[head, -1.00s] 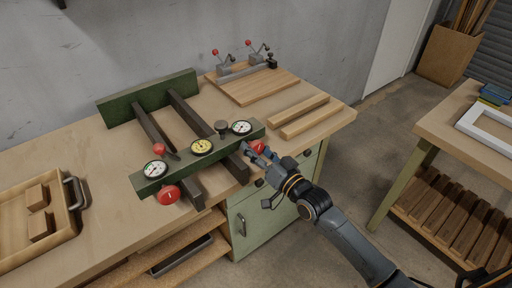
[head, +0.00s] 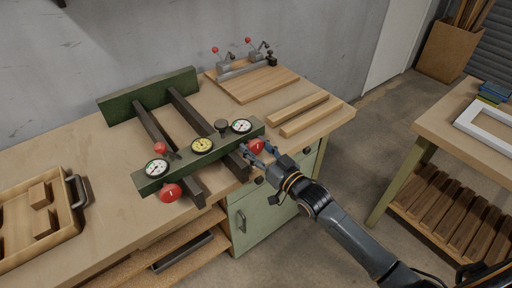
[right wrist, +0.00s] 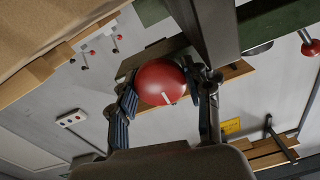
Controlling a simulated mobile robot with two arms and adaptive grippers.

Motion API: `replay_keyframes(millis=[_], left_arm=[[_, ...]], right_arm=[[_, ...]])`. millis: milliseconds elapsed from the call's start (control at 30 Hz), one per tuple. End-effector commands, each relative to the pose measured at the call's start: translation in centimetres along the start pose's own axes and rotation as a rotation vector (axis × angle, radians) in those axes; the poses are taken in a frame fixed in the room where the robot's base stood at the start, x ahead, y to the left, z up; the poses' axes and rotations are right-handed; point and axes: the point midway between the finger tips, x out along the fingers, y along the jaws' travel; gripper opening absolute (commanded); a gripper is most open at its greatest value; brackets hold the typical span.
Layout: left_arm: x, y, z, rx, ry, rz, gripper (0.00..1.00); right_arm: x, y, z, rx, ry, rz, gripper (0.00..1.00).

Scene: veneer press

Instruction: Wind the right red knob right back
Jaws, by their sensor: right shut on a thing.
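The right red knob (head: 256,146) is on the front of the green press beam (head: 218,148), at its right end. My right gripper (head: 256,150) reaches it from the front right and is shut on it. In the right wrist view the knob (right wrist: 162,82) is a red ball with a white mark at its lower edge, between the two fingers (right wrist: 165,100). The left red knob (head: 170,193) sits free under the beam's left end. My left gripper is out of view.
A wooden tray (head: 72,222) with blocks lies at the left. Two wooden strips (head: 305,114) and a board with toggle clamps (head: 252,84) lie behind at the right. A second table (head: 480,130) stands further right.

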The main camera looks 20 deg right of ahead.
Motion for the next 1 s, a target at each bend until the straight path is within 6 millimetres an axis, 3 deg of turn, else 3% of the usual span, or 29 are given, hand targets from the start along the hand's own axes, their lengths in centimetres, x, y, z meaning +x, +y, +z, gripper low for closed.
replay_keyframes(millis=[133, 167, 200, 633, 1000], left_arm=[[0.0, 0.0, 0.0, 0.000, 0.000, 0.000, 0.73], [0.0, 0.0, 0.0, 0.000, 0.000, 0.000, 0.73], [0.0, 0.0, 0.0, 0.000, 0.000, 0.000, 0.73], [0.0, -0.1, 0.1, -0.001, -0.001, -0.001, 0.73], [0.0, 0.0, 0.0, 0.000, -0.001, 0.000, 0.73]], right_arm=[[0.0, 0.0, 0.1, -0.004, -0.001, 0.000, 0.17], [0.0, 0.0, 0.1, -0.004, -0.001, 0.001, 0.51], [0.0, 0.0, 0.0, -0.004, -0.001, 0.001, 0.59], [-0.7, 0.1, 0.1, -0.001, -0.001, 0.001, 0.60], [-7.5, 0.0, 0.2, 0.000, -0.005, 0.001, 0.60]])
